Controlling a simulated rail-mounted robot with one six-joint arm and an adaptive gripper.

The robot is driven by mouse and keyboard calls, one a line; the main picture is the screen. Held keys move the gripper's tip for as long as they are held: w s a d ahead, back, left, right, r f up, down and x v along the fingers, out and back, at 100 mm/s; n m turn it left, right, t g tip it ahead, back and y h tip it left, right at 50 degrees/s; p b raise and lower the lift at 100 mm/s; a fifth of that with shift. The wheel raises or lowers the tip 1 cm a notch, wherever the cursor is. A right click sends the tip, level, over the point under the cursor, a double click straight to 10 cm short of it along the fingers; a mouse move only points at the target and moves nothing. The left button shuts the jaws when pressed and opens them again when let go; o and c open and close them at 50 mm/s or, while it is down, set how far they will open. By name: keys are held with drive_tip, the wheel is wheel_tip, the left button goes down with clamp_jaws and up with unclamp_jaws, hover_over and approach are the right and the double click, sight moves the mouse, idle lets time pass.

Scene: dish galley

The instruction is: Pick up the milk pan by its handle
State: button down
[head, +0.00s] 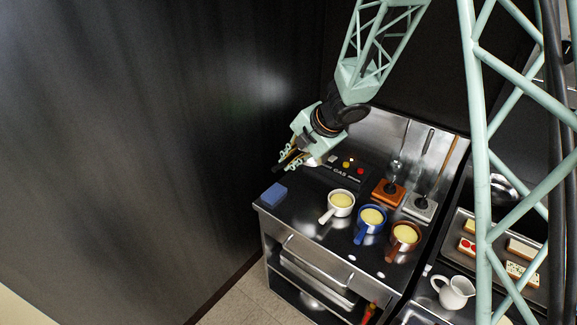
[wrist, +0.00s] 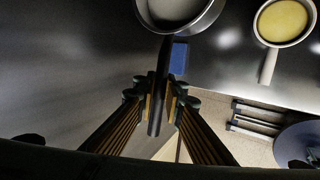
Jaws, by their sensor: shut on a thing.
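The milk pan (wrist: 180,12) shows at the top of the wrist view as a grey metal pan, partly cut off by the frame edge. Its dark straight handle (wrist: 161,75) points down toward my wrist. My gripper (wrist: 161,92) is shut on this handle, one finger on each side. In the head view my gripper (head: 290,160) is over the back left of the steel counter, by the dark wall. There the pan is mostly hidden by my gripper and arm. It appears larger than the other pan in the wrist view; its exact height over the counter cannot be told.
A blue block (head: 273,195) lies at the counter's left corner. White (head: 339,206), blue (head: 370,221) and brown (head: 404,238) pots with yellow contents stand to the right. Behind are an orange block (head: 388,193) and a grey block (head: 420,207) with upright tools. A white jug (head: 454,292) stands farther right.

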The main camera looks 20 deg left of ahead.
drive_tip(key=shift+r, duration=0.7)
idle(0.3)
